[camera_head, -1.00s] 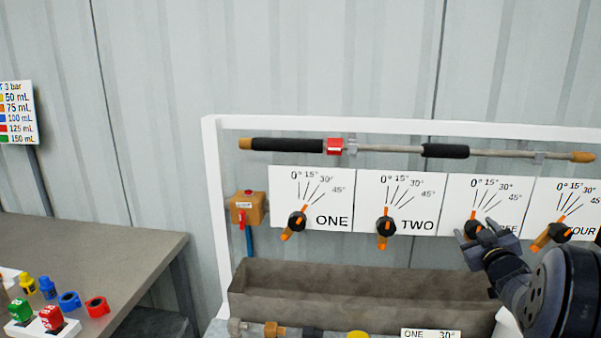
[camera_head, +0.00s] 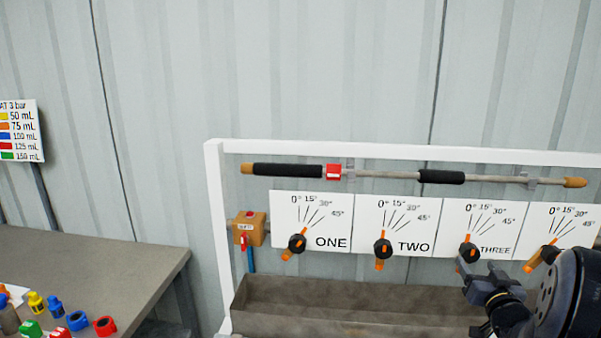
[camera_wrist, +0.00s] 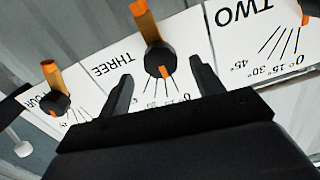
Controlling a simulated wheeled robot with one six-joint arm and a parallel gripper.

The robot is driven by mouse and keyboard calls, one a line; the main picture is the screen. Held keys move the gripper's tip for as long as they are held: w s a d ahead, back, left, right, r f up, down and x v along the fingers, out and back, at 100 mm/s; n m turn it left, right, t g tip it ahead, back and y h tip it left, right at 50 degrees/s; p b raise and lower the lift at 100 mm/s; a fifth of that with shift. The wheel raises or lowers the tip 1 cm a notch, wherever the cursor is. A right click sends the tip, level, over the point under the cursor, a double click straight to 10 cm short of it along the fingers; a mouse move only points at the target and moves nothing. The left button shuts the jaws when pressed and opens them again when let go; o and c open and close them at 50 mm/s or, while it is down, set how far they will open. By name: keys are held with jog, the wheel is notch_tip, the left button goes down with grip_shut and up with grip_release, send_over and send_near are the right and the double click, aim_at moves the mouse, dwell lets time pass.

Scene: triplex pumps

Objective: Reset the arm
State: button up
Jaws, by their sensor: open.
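My gripper (camera_head: 478,276) is in the lower right of the head view, just below the black and orange knob of panel THREE (camera_head: 469,250). In the wrist view, my gripper (camera_wrist: 158,78) shows two dark fingers spread apart with nothing held between them. The THREE knob (camera_wrist: 159,60) appears beyond the fingertips in that view, its orange handle pointing to the picture's top. I cannot tell whether a finger touches it. My dark wrist partly covers the area below panel FOUR (camera_head: 560,225).
Knob ONE (camera_head: 296,244) and knob TWO (camera_head: 382,248) are to the left. A lance (camera_head: 400,174) hangs above the panels on a white frame (camera_head: 214,200). A grey trough (camera_head: 330,300) lies below. A table (camera_head: 100,265) with small coloured parts stands at left.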

jog(key=s+a, duration=0.2)
jog(key=s, duration=0.3)
jog(key=shift+s+a+g+h, duration=0.25)
jog(key=shift+a+g+h, duration=0.05)
jog(key=shift+g+h, duration=0.1)
jog(key=shift+a+f, duration=0.1)
